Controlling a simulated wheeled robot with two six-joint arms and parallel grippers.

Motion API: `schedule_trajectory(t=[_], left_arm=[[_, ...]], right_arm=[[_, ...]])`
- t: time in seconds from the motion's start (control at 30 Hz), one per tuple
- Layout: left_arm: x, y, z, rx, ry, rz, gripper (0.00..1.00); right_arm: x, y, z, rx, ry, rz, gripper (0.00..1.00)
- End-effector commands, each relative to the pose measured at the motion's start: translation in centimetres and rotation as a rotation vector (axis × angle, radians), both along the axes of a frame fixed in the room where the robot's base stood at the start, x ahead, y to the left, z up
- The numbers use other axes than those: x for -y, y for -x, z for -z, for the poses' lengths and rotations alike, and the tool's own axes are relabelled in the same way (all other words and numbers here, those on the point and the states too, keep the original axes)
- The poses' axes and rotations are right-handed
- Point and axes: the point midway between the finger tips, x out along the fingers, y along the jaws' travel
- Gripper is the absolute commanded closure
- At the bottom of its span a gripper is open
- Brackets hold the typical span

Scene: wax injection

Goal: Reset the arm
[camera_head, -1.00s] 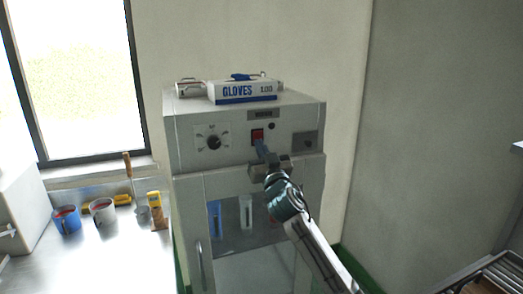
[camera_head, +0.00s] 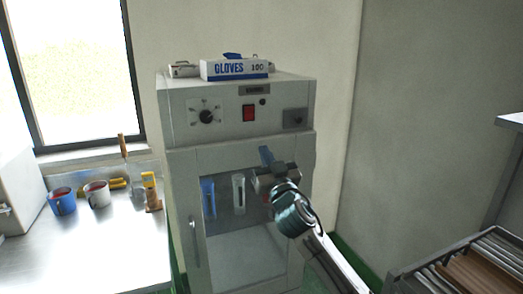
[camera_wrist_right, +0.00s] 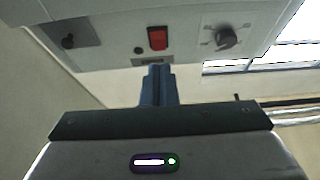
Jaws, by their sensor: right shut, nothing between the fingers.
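My right arm reaches up from the lower right in the head view. Its gripper (camera_head: 267,156) is shut and empty, in front of the grey cabinet (camera_head: 180,126), below the red switch (camera_head: 249,113). The switch sits on the control panel beside a black dial (camera_head: 206,116). In the right wrist view the blue fingers (camera_wrist_right: 158,86) are pressed together, and the red switch (camera_wrist_right: 157,39) shows beyond their tips with a gap between. My left gripper is not in view.
A glove box (camera_head: 236,70) lies on top of the cabinet. A blue mug (camera_head: 62,201) and a white mug (camera_head: 97,194) stand on the steel counter (camera_head: 110,250) at left. A rack with slats (camera_head: 470,275) stands at lower right. Open space lies between cabinet and rack.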

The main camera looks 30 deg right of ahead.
Motion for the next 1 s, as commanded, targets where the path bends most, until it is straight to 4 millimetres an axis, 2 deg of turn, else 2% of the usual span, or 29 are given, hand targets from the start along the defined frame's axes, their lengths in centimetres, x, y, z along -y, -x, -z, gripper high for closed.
schedule_trajectory(t=[0.03, 0.27, 0.67, 0.77, 0.87, 0.97, 1.0], left_arm=[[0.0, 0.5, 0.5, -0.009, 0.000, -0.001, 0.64], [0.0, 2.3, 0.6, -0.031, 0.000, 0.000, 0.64], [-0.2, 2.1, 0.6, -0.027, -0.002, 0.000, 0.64], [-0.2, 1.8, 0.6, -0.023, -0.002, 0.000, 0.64], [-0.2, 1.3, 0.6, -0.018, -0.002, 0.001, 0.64], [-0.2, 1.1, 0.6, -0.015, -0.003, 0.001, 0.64], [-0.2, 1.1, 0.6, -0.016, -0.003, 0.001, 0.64]], right_arm=[[0.0, 0.3, 0.5, 0.000, 0.001, 0.000, 1.00], [-0.1, 0.7, 0.6, 0.000, 0.000, 0.001, 1.00], [-0.1, 0.7, 0.6, 0.000, 0.000, 0.001, 1.00], [0.0, 0.4, 1.2, -0.013, -0.001, 0.003, 1.00], [0.6, -0.7, 4.0, -0.070, -0.005, 0.015, 1.00], [1.6, -2.4, 9.6, -0.180, -0.011, 0.032, 1.00], [2.0, -3.0, 12.5, -0.234, -0.013, 0.041, 1.00]])
